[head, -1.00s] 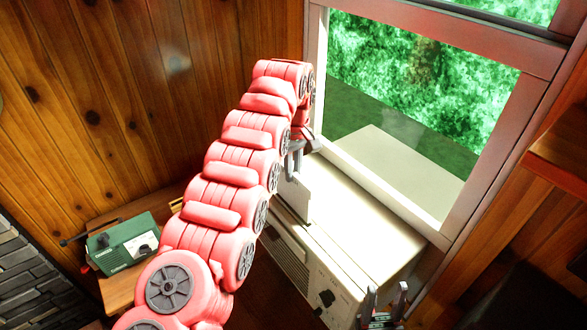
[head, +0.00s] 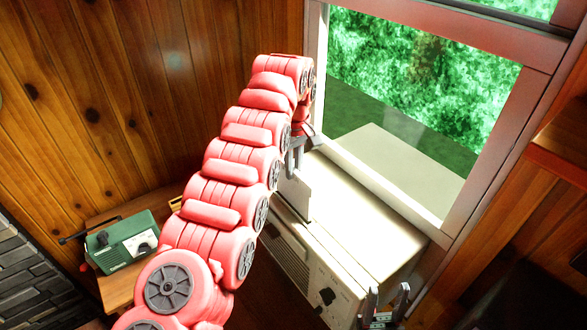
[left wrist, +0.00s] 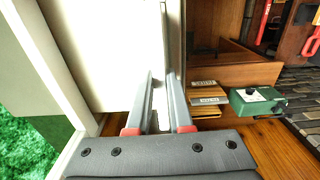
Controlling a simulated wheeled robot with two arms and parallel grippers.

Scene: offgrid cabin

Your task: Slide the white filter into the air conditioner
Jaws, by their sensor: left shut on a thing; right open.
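The white air conditioner (head: 375,230) sits below the window, with its grille and dial on the front face. The white filter (head: 297,198) is an upright thin panel at the air conditioner's top front edge, left part behind my arm. I cannot tell whether its lower edge is inside a slot. My left gripper (head: 294,165) is shut on the filter's upper part. In the left wrist view, my left gripper (left wrist: 162,78) has the filter (left wrist: 163,45) edge-on between its fingers, beside the air conditioner's pale top (left wrist: 95,50). My right gripper (head: 386,300) is open and empty near the front right corner.
The window frame (head: 390,205) rises behind the air conditioner. A wooden shelf (head: 560,150) is at the right. My left arm covers the middle of the head view.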

